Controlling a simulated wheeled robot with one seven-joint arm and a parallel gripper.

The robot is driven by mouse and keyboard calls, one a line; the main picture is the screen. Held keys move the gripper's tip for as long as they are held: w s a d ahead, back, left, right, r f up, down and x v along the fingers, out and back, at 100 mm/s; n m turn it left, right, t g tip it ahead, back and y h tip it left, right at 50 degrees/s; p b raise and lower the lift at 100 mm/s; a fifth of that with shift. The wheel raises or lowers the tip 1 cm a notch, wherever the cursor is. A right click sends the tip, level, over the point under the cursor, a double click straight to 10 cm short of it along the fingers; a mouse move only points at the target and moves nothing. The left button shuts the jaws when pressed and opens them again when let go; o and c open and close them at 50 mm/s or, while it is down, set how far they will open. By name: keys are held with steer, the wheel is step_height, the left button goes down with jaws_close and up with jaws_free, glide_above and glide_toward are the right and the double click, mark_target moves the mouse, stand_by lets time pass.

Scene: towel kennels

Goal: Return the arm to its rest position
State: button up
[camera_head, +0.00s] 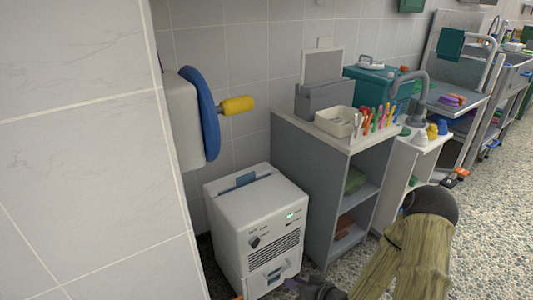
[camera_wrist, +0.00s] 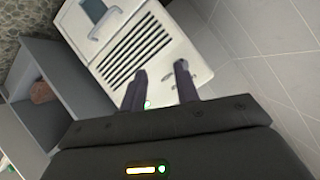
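My gripper (camera_wrist: 160,72) shows in the wrist view with its two dark fingers apart and nothing held between them. Behind the fingers is the front of a white machine with a dark slotted vent (camera_wrist: 135,50). In the head view only a dark part of my gripper (camera_head: 318,290) shows at the bottom edge, in front of the white machine (camera_head: 240,222). Its fingertips are hard to make out there. I cannot tell whether the fingers touch the machine.
A grey open shelf unit (camera_head: 308,165) stands right of the machine, with a cream bin (camera_head: 338,122) and colourful upright items on top. A blue disc with a yellow handle (camera_head: 237,105) juts from the wall at left. Pebbled floor (camera_head: 490,220) is open at right.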

steer(key=s+d+r+g+h+p, duration=0.1)
steer(key=s+d+r+g+h, duration=0.1)
steer(key=d+r+h, duration=0.3)
steer(key=s+d+r+g+h+p, duration=0.1)
steer(key=d+r+g+h, duration=0.1)
steer(key=r, duration=0.5)
steer(key=s+a+r+m+g+h+p, duration=0.1)
steer(key=s+r+m+g+p, duration=0.15)
steer(key=s+r, duration=0.85)
steer(key=w+p+v, duration=0.3)
steer(key=p+v, duration=0.9)
steer(key=w+r+p+v, duration=0.1)
steer(key=w+p+v, duration=0.1)
steer(key=p+v, duration=1)
steer(key=w+r+p+v, duration=0.1)
steer(key=w+p+v, duration=0.2)
steer(key=p+v, duration=1)
steer(key=shift+w+a+r, duration=0.25)
steer(key=shift+w+a, duration=0.05)
steer(key=shift+w, duration=0.45)
